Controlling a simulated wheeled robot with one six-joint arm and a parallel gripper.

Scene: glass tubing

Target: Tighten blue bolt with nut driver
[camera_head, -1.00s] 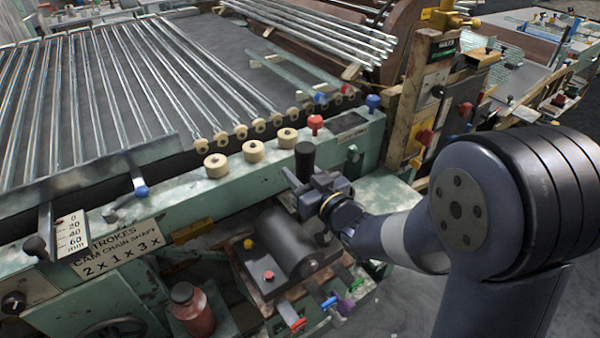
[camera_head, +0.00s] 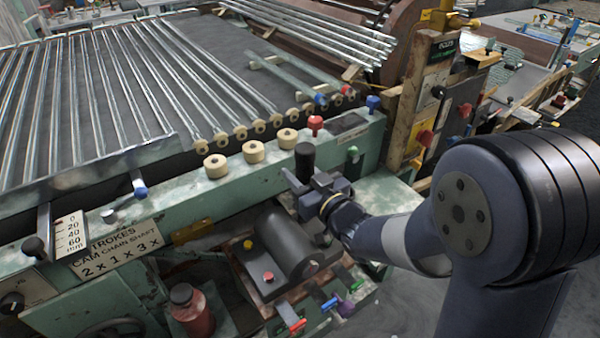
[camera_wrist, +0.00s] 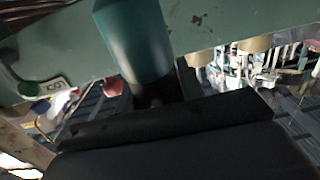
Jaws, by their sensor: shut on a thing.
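My gripper (camera_head: 299,181) is shut on the upright dark handle of the nut driver (camera_head: 305,160), in front of the green machine rail. In the wrist view the handle (camera_wrist: 135,40) is a dark teal cylinder, slightly tilted, rising from behind the black gripper body. The driver's lower end is hidden in both views. A blue bolt head (camera_head: 373,102) stands on the rail to the right, beyond a red bolt (camera_head: 315,124) and apart from the driver. Other blue-tipped parts show too, one on a lever (camera_head: 140,191) at the left.
Cream rollers (camera_head: 253,151) line the rail left of the driver. A green knob (camera_head: 353,152) sits on the rail's front. A wooden post (camera_head: 412,110) stands at the right. Below my gripper are a dark cylinder (camera_head: 284,243) and coloured knobs. A red bottle (camera_head: 191,311) stands lower left.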

